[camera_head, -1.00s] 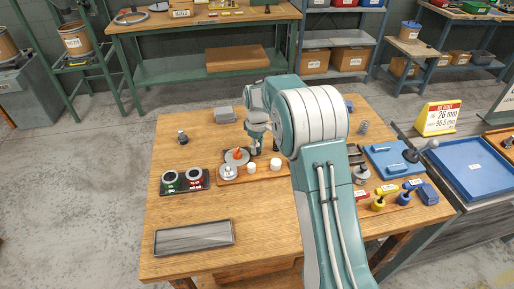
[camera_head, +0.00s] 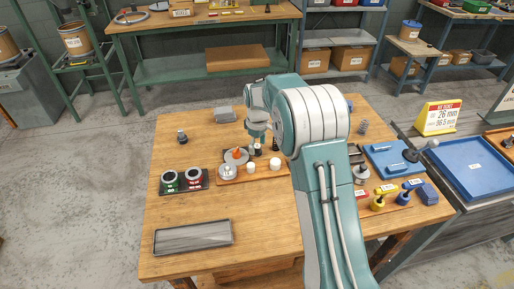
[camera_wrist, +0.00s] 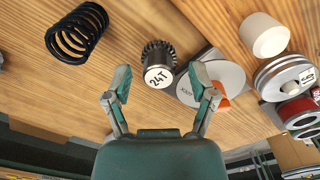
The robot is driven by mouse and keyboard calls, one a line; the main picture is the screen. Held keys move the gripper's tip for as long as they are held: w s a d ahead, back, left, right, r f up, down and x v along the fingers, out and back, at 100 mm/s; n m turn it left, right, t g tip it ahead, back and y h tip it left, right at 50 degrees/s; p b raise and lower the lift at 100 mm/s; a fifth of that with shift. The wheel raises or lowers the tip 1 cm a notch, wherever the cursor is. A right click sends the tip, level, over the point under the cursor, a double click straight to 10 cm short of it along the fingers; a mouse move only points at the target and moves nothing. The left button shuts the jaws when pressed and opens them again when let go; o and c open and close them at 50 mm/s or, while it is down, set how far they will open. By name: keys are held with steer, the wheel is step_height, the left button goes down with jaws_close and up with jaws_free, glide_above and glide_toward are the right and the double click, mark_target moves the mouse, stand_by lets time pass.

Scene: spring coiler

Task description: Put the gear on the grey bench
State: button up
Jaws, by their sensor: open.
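The gear is a dark, toothed cylinder (camera_wrist: 158,65) with a white end marked 24T. It stands on the wooden table, and in the head view it shows small and dark (camera_head: 257,150) below the wrist. My gripper (camera_wrist: 161,90) is open and empty, its fingertips apart and aimed toward the gear, which appears just beyond the gap. Whether the fingers touch it cannot be told. In the head view the gripper is mostly hidden behind its own wrist. The grey bench (camera_head: 425,243) stands at the right, beyond the table edge.
A black spring (camera_wrist: 77,33) is left of the gear in the wrist view. A disc with an orange part (camera_wrist: 213,80) and a white cylinder (camera_wrist: 264,35) are close on the right. A blue tray (camera_head: 478,168) and yellow sign (camera_head: 438,118) occupy the bench.

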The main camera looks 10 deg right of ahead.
steer(key=s+r+m+t, duration=0.1)
steer(key=s+r, duration=0.3)
steer(key=r, duration=0.5)
steer(key=s+r+m, duration=0.1)
steer(key=s+r, duration=0.2)
steer(key=r, duration=0.6)
steer(key=s+d+r+m+t, duration=0.2)
steer(key=s+r, duration=0.3)
steer(key=s, duration=0.5)
steer(key=s+f+m+t, duration=0.2)
steer(key=s+m, duration=0.2)
steer(key=s, duration=1.4)
steer(key=shift+s+d+f+m+t, duration=0.2)
steer(key=shift+s+m+t, duration=0.1)
steer(key=shift+s+m, duration=0.1)
steer(key=shift+o, duration=0.4)
steer(key=shift+s+f, duration=0.1)
steer(key=shift+s, duration=0.05)
steer(key=n+g+y, duration=0.1)
steer(key=n, duration=0.2)
glide_above(257, 146)
steer(key=s, duration=0.4)
step_height(257, 146, down, 12)
steer(key=r, duration=0.1)
steer(key=x, duration=0.7)
steer(key=d+x, duration=0.1)
steer(key=x, duration=0.3)
steer(key=shift+a+f, duration=0.1)
steer(key=shift+f, duration=0.15)
